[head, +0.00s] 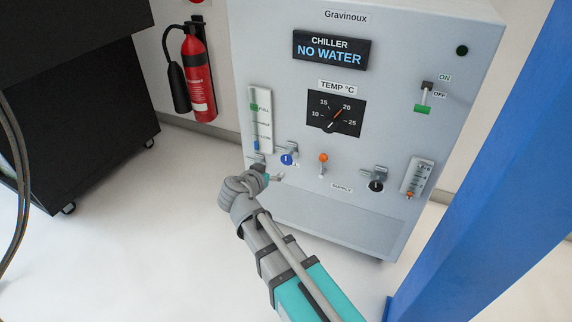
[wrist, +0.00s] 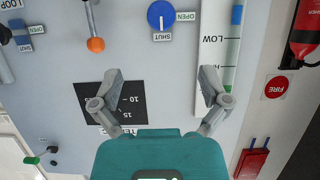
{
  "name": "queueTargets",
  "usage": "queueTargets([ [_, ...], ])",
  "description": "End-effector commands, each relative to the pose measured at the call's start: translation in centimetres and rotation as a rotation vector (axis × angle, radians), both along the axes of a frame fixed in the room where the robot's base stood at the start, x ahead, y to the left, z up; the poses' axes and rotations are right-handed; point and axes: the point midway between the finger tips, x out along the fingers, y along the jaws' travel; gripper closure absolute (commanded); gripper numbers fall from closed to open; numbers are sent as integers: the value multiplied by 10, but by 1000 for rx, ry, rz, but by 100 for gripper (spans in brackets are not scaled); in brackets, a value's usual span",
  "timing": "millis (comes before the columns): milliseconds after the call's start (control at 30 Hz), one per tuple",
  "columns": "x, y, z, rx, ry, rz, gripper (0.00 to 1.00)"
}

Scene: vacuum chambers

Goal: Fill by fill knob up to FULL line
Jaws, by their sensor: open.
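The blue fill knob (head: 287,159) sits low on the chiller's front, right of the level gauge (head: 267,130). In the wrist view the knob (wrist: 160,15) is at the top centre, and its white mark points toward the SHUT label. The gauge shows blue only near its bottom end, by LOW, and a green marker (head: 254,107) at FULL. My gripper (wrist: 160,88) is open and empty in the wrist view, its fingers apart from the knob. In the head view my gripper (head: 271,174) is just below and left of the knob.
The chiller display (head: 330,50) reads NO WATER. An orange-handled valve (head: 323,158) and a black knob (head: 376,186) are right of the fill knob. A blue post (head: 490,160) stands at right, a fire extinguisher (head: 198,75) at left.

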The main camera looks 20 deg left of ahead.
Motion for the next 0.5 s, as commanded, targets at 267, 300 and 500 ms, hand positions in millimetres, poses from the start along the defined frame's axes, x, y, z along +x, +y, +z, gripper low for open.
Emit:
queueTargets([
  [267,-3,4,0,0,-1,9,5],
  [300,-4,5,0,1,-1,9,5],
  [500,-1,6,-2,0,-1,11,5],
])
